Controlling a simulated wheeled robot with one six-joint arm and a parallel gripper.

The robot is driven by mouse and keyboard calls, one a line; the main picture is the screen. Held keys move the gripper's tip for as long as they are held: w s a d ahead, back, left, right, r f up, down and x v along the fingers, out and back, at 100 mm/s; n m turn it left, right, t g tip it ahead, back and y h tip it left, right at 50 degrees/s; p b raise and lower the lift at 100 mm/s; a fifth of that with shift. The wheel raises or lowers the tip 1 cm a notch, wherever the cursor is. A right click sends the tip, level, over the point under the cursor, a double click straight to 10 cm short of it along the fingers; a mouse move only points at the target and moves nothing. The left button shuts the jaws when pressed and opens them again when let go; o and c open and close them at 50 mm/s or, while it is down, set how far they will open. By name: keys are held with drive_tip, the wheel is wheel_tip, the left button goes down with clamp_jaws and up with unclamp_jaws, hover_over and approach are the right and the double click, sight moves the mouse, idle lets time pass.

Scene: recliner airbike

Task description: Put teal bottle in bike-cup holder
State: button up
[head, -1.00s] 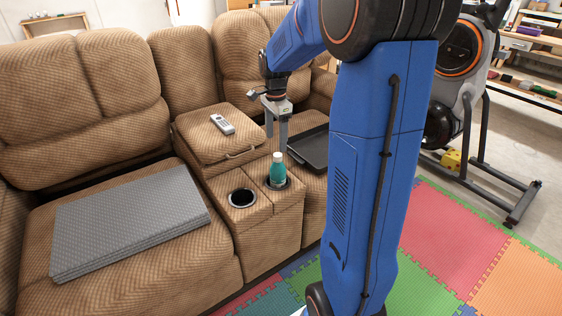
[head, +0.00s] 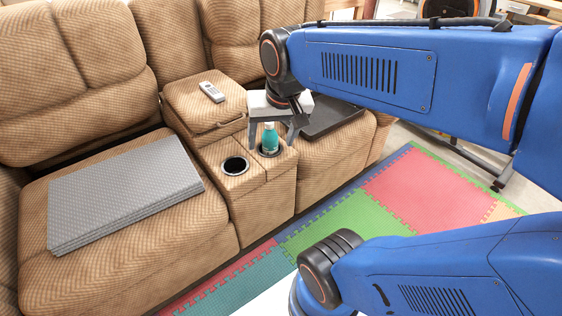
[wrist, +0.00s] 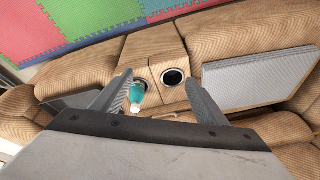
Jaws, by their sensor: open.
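The teal bottle (head: 269,140) stands upright in the right-hand cup holder of the sofa console in the head view. In the wrist view the bottle (wrist: 137,93) shows its white cap towards me. My gripper (head: 271,146) is above the console, open, with a finger on either side of the bottle's upper part. In the wrist view the bottle lies between the fingers of my gripper (wrist: 160,95), closer to the left finger; I cannot tell if it touches. The exercise bike (head: 450,8) is mostly cut off at the top right; its cup holder is not visible.
The left console cup holder (head: 235,166) is empty. A remote (head: 212,92) lies on the armrest, a dark tray (head: 328,118) on the right seat, and grey folded mats (head: 120,195) on the left seat. Coloured foam tiles (head: 420,190) cover open floor in front.

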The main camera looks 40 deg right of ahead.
drive_tip(key=s+a+f+n+t, duration=0.1)
drive_tip(key=s+a+f+n, duration=0.1)
drive_tip(key=s+n, duration=0.2)
drive_tip(key=s, duration=0.2)
drive_tip(key=shift+s, duration=0.3)
